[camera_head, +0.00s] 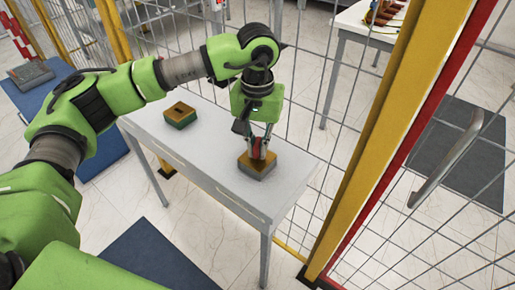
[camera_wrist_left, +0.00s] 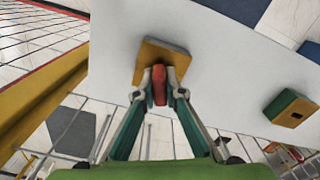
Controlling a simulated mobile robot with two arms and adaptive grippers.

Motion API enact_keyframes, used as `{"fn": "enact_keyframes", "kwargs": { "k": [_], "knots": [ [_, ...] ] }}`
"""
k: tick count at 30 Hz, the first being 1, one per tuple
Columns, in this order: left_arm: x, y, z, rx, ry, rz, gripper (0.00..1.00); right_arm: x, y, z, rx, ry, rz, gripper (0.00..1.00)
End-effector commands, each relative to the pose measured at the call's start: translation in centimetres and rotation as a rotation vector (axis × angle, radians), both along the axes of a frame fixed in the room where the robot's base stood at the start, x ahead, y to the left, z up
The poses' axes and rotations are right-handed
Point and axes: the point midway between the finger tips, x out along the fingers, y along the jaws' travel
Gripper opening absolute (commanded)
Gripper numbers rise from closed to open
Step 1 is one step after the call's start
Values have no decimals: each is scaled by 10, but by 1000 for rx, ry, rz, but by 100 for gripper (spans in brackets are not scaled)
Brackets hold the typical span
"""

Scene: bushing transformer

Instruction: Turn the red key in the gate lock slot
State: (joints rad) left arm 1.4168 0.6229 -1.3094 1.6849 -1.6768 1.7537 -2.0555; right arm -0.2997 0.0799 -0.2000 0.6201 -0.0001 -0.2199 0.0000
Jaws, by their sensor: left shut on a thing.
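My left gripper (camera_head: 258,150) points down over the table and is shut on the red key (camera_head: 256,147). In the left wrist view the red key (camera_wrist_left: 159,84) sits between the two fingertips (camera_wrist_left: 159,92). Under it is a block with a wooden-coloured top and grey base, the lock slot block (camera_head: 258,166), on the table. The block also shows in the left wrist view (camera_wrist_left: 155,57). The key's lower end is hidden, so I cannot tell how deep it is in the slot. My right gripper is not in view.
A green block with a wooden top and an empty dark slot (camera_head: 181,114) stands left on the white table (camera_head: 215,163). A wire fence with a yellow post (camera_head: 385,140) and a red-edged gate with a handle (camera_head: 447,158) stand behind and right.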

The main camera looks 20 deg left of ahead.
Motion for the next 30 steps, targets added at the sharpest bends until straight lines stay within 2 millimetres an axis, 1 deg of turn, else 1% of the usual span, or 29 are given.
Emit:
{"fn": "enact_keyframes", "kwargs": {
  "k": [1,15,16,18,27,30],
  "knots": [
    [0,0,-2,-1,-2,-31,0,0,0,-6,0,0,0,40],
    [0,0,-1,-1,-2,-360,0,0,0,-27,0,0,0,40],
    [0,0,0,0,-1,-362,15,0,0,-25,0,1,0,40],
    [0,0,0,0,-1,-359,30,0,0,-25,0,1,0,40],
    [0,0,0,0,0,-356,30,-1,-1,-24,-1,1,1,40],
    [1,0,4,0,-2,-356,30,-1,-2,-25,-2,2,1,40]
  ]
}}
